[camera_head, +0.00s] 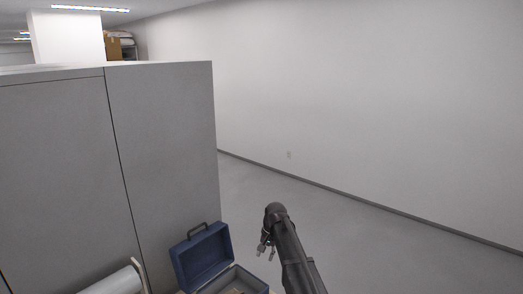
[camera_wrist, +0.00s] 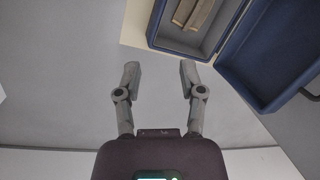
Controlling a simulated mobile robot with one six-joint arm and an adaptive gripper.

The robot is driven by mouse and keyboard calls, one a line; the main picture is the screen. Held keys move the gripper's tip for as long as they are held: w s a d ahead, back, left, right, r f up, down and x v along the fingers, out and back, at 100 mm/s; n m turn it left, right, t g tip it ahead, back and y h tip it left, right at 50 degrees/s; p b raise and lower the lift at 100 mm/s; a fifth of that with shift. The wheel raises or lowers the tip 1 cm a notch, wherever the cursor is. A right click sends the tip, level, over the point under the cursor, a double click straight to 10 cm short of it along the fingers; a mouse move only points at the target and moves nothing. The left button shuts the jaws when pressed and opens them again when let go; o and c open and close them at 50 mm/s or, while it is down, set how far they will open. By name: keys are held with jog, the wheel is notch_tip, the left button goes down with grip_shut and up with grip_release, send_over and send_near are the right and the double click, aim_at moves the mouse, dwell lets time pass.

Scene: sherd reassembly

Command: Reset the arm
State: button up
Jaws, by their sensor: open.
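My arm reaches up from the bottom of the head view, and my gripper (camera_head: 266,248) hangs at its end, to the right of an open blue case. In the wrist view my gripper (camera_wrist: 157,72) has its two grey fingers spread apart with nothing between them. The fingertips are near the case's lower edge in that view, with bare floor behind them.
The blue case (camera_head: 203,255) stands with its lid up beside a grey cabinet (camera_head: 165,140). Tan pieces (camera_wrist: 195,14) lie inside it. A white roll (camera_head: 118,281) is at the lower left. Open floor (camera_head: 330,225) runs to the white wall (camera_head: 350,90).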

jog(key=s+d+f+n+b, duration=0.1)
jog(key=s+d+f+b, duration=0.1)
jog(key=s+d, duration=0.3)
jog(key=s+d+f+n+h+b, duration=0.1)
jog(key=s+d+f+b, duration=0.2)
jog(key=s, duration=0.9)
jog(key=s+d+f+n+h+b, duration=0.1)
jog(key=s+d+f+b, duration=0.1)
jog(key=s+d, duration=0.5)
jog(key=shift+s+d+f, duration=0.35)
jog(key=shift+s+f, duration=0.55)
jog(key=shift+s, duration=0.3)
